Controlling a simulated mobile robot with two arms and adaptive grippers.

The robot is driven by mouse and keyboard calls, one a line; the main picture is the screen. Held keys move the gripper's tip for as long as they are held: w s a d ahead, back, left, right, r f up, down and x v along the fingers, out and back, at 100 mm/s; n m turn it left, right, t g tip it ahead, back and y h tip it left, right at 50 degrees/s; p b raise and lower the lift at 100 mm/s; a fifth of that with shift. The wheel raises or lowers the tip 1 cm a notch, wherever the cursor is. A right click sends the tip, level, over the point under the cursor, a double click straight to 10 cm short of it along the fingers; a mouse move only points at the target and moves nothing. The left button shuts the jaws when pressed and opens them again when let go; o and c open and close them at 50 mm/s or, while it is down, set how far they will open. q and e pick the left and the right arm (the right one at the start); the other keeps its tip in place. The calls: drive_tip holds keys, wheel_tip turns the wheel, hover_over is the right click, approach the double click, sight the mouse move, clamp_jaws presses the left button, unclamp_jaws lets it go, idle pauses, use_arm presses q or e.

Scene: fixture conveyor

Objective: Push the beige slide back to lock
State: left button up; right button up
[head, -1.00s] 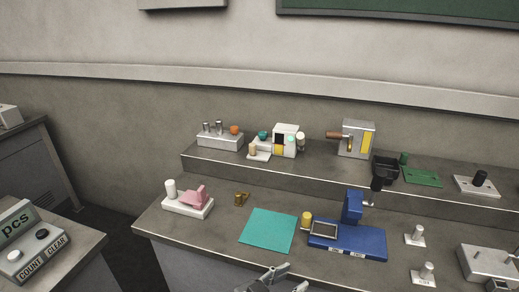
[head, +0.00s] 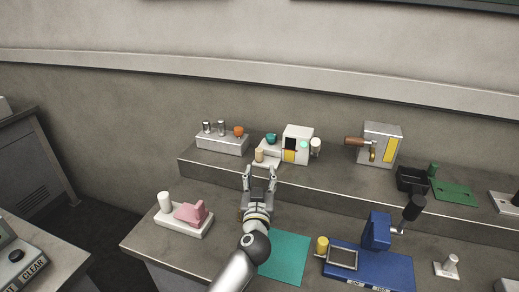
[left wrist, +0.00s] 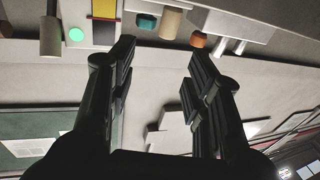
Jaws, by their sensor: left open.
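The beige slide (head: 259,155) is a small upright beige peg on the low left part of a white device (head: 297,133) on the raised shelf. In the left wrist view the beige slide (left wrist: 172,23) hangs upside down at the top, between a teal knob (left wrist: 147,22) and an orange knob. My left gripper (head: 259,174) is open and empty, just in front of the shelf edge and below the slide. In the left wrist view its fingers (left wrist: 160,55) are spread, with the slide beyond the tips and apart from them. My right gripper is out of view.
A grey block with metal pegs and an orange knob (head: 238,131) stands left of the device. A white cylinder (head: 315,147) is at its right. Below are a pink clamp (head: 190,213), a teal mat (head: 288,262) and a blue press (head: 372,262).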

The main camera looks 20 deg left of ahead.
sight(259, 155)
use_arm(q)
drive_tip(key=shift+g+y, duration=0.3)
drive_tip(key=shift+a+f+b+x, duration=0.15)
drive_tip(key=shift+b+x, duration=0.5)
drive_tip(key=shift+x, duration=2.3)
drive_tip(key=shift+a+f+b+x, duration=0.2)
drive_tip(key=shift+b+x, duration=0.45)
drive_tip(key=shift+x, duration=2.3)
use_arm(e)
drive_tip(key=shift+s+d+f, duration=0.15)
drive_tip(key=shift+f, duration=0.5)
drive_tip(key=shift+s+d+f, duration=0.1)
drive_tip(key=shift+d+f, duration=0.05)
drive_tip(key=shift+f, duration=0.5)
use_arm(q)
drive_tip(key=shift+s+d, duration=0.1)
drive_tip(key=shift+d, duration=0.05)
clamp_jaws()
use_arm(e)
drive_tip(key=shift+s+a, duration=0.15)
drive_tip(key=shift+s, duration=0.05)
